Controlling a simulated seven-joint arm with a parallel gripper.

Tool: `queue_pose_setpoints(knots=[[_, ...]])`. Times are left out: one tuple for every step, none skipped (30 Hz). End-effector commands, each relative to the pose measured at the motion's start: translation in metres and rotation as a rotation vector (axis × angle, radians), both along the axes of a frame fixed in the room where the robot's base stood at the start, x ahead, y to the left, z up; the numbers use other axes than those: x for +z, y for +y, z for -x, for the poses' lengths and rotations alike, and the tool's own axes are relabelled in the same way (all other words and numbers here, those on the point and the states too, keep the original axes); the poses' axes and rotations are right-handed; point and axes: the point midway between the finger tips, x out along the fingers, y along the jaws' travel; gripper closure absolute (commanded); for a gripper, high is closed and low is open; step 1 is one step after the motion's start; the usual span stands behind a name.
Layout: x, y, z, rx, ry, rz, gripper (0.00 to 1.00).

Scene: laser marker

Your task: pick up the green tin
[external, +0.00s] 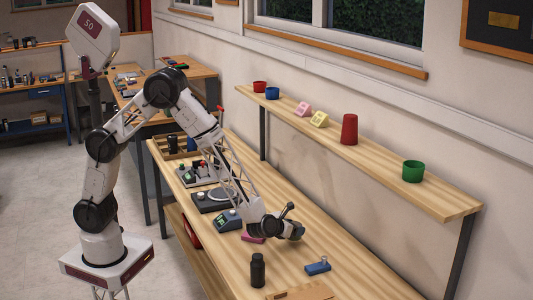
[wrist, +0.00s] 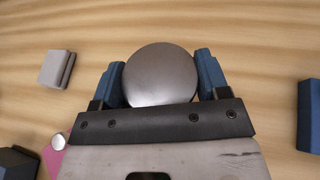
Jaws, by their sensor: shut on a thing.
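In the wrist view, my gripper (wrist: 161,75) is shut on a round thing with a smooth grey metal top (wrist: 160,72), a blue finger pad on each side of it. Only its top shows, so I cannot tell the colour of its sides or whether it is the green tin. In the external view, my gripper (external: 290,230) is low over the front half of the bench, and the held thing is hidden there. A green cup-like container (external: 413,171) stands on the wall shelf, away from my gripper.
On the bench (external: 350,285) are a black bottle (external: 258,270), a blue object (external: 318,267), a pink piece (external: 252,238) and a grey device (external: 228,220). A light grey block (wrist: 56,68) lies left of the held thing. The wall shelf (external: 450,204) runs behind.

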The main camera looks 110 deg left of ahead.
Motion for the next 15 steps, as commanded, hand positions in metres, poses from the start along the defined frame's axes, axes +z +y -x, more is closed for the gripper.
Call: queue_pose_setpoints(knots=[[0.0, -0.003, 0.008, 0.0, 0.001, 0.0, 0.6], [0.0, -0.004, 0.012, 0.0, 0.001, 0.0, 0.6], [0.0, -0.006, 0.018, 0.0, 0.001, 0.0, 0.6], [0.001, -0.008, 0.022, 0.0, 0.001, 0.0, 0.6], [0.001, -0.01, 0.027, 0.0, 0.002, 0.001, 0.6], [0.002, -0.012, 0.033, -0.001, 0.003, 0.001, 0.6], [0.002, -0.014, 0.037, 0.0, 0.002, 0.001, 0.6], [0.003, -0.015, 0.042, -0.001, 0.001, 0.001, 0.6], [0.004, -0.017, 0.048, -0.001, 0.001, 0.001, 0.6], [0.003, -0.019, 0.053, 0.0, 0.002, 0.001, 0.6], [0.004, -0.021, 0.058, 0.0, 0.002, 0.001, 0.6], [0.005, -0.023, 0.064, 0.0, 0.001, 0.0, 0.6], [0.006, -0.025, 0.069, 0.0, 0.001, 0.0, 0.6], [0.006, -0.026, 0.074, -0.001, 0.002, 0.0, 0.6], [0.007, -0.028, 0.08, -0.001, 0.002, 0.0, 0.6]])
